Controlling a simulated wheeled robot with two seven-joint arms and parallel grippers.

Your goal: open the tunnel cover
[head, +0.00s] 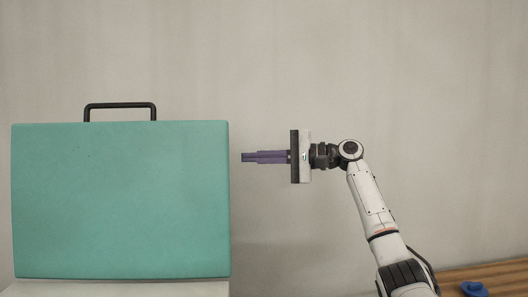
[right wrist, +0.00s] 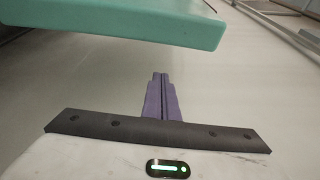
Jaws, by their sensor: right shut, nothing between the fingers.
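A teal tunnel cover (head: 120,200) with a black handle (head: 120,105) on its top edge stands upright at the left of the head view. It rests above a pale support. Its edge also shows across the top of the right wrist view (right wrist: 130,22). My right gripper (head: 243,157) is shut and empty. Its purple fingers point left, a small gap to the right of the cover's right edge, in its upper part. In the right wrist view the shut fingers (right wrist: 160,78) lie below the cover's edge in the picture. My left gripper is not in view.
A wooden surface (head: 490,275) with a blue object (head: 474,289) is at the bottom right. A plain grey wall (head: 400,60) fills the background. The space above the cover and around my right gripper is clear.

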